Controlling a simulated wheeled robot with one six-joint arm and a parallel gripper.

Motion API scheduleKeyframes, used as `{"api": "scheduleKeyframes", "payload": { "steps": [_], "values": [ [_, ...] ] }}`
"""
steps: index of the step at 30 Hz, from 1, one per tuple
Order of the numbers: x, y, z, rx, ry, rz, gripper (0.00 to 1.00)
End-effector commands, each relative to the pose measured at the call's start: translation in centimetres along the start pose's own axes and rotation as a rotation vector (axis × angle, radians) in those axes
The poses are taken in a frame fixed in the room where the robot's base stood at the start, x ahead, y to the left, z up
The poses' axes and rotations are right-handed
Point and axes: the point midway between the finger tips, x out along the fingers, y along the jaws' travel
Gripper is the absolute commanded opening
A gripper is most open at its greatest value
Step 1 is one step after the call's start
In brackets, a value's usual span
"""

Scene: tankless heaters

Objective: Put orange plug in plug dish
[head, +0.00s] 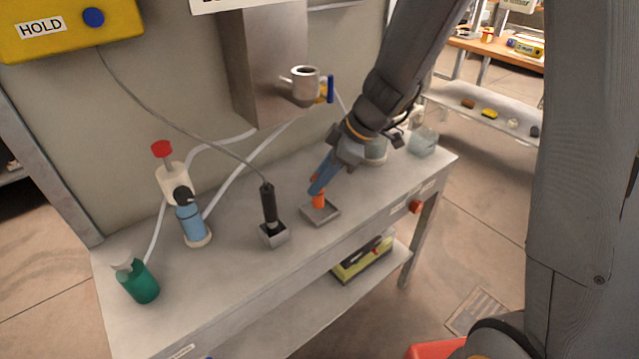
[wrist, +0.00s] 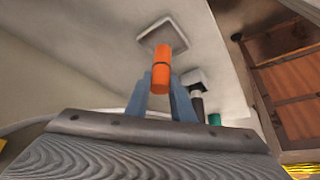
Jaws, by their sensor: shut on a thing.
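The orange plug (head: 319,200) is a short orange cylinder with a dark band, held at the blue fingertips of my gripper (head: 315,187). In the wrist view the plug (wrist: 161,68) stands out beyond the two blue fingers (wrist: 160,92), which are shut on it. A small square grey dish (head: 322,214), likely the plug dish, lies on the bench just under the plug. It also shows in the wrist view (wrist: 147,34), beyond the plug's end. I cannot tell whether the plug touches the dish.
A black-handled tool stands in a small square holder (head: 274,236) left of the dish. A blue cylinder (head: 193,222) and a green bottle (head: 139,282) stand farther left. A metal cup (head: 304,83) is above. Jars (head: 422,141) stand at the right end of the grey bench (head: 225,285).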

Motion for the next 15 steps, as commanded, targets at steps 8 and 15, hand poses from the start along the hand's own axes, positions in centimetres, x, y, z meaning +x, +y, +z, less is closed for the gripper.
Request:
{"api": "scheduleKeyframes", "payload": {
  "steps": [8, 15],
  "values": [
    [1.8, 0.0, 1.1, 0.0, -0.001, 0.0, 0.0],
    [1.8, 0.0, 1.1, -0.001, 0.0, 0.001, 0.0]
  ]
}}
